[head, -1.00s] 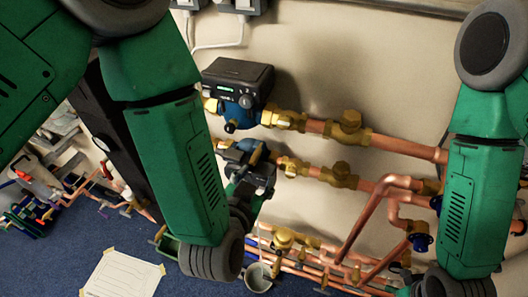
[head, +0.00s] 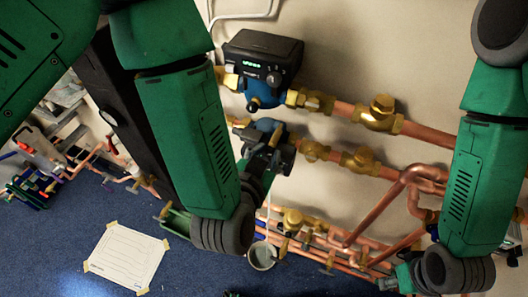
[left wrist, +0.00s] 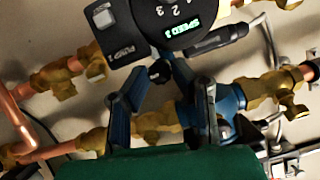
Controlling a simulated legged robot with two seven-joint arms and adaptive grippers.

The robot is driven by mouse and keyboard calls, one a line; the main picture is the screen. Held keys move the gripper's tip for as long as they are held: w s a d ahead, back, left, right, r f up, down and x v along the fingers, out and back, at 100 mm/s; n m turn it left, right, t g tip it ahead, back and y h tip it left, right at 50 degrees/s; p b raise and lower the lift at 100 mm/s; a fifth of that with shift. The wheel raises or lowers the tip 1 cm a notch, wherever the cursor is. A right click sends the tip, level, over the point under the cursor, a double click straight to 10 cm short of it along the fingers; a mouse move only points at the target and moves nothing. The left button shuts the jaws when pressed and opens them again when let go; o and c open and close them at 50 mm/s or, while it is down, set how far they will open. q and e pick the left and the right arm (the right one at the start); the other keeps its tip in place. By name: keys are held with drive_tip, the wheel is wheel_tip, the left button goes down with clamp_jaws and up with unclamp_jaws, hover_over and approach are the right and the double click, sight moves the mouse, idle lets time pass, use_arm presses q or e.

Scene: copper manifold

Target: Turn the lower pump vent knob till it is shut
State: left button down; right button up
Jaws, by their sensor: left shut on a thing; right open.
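The lower pump (head: 266,126) sits on the lower brass and copper pipe line in the head view, partly hidden by my left arm and gripper. In the left wrist view the pump's black face (left wrist: 178,22) reads "SPEED 1" in green, above its blue body (left wrist: 230,100). The small black vent knob (left wrist: 160,72) is between my left fingertips, which are shut on it. My left gripper (head: 275,140) is at the pump in the head view; the knob is hidden there. My right gripper (head: 388,284) is open and low, away from the pump, beside the lower copper pipes.
The upper pump (head: 262,65) with a lit display stands just above. Copper pipes (head: 375,215) and brass valves (head: 380,113) run to the right along the wall. A grey bucket (head: 262,256) hangs or stands below. A taped white sheet (head: 127,257) lies on the blue floor, with bare floor around it.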

use_arm(q)
drive_tip(key=shift+a+f, duration=0.15)
drive_tip(key=shift+a, duration=0.15)
drive_tip(key=shift+s+d, duration=0.15)
drive_tip(key=shift+d, duration=0.4)
drive_tip(key=shift+a+n+h, duration=0.3)
drive_tip(key=shift+a+n, duration=0.1)
drive_tip(key=shift+n, duration=0.3)
drive_tip(key=shift+f+g+b, duration=0.1)
drive_tip(key=shift+g+b, duration=0.2)
drive_tip(key=shift+b, duration=0.05)
drive_tip(key=shift+n+h+b, duration=0.4)
drive_tip(key=shift+n+h, duration=0.1)
drive_tip(key=shift+n, duration=0.4)
drive_tip(key=shift+a+n+h+b, duration=0.1)
drive_tip(key=shift+n+h+b, duration=0.4)
drive_tip(key=shift+n, duration=0.2)
use_arm(e)
drive_tip(key=f, duration=0.2)
drive_tip(key=shift+d+f, duration=0.25)
drive_tip(key=shift+f, duration=0.1)
